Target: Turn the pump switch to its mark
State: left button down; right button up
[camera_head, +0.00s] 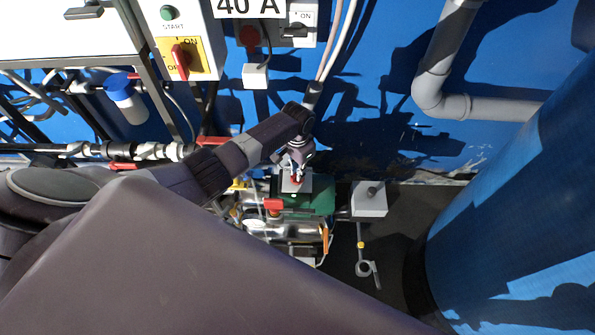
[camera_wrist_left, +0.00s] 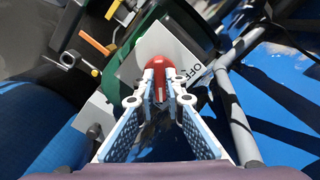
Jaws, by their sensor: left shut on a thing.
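The pump switch is a red knob (camera_wrist_left: 157,63) on a light grey box, which shows in the head view (camera_head: 291,186) on top of the green pump (camera_head: 318,200). In the left wrist view the box (camera_wrist_left: 150,42) carries the letters OFF on the right of the knob. My left gripper (camera_head: 298,165) reaches down to the box from above. In the left wrist view its two fingertips (camera_wrist_left: 161,84) are shut on the knob, one on each side. The fingers hide part of the knob and the mark on the box. My right gripper is in neither view.
A panel (camera_head: 183,50) with a green START button and a red ON/OFF switch (camera_head: 181,60) is at upper left. A grey box (camera_head: 369,199) stands right of the pump. A large blue tank (camera_head: 515,200) fills the right side. Grey pipe (camera_head: 440,80) runs along the blue wall.

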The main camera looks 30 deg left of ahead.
pick_arm(q)
jog(key=shift+s, duration=0.1)
dwell(0.3)
jog(key=c, duration=2)
grip_release()
jog(key=shift+r, duration=0.1)
notch_tip(320, 180, up, 12)
jog(key=shift+f, duration=0.1)
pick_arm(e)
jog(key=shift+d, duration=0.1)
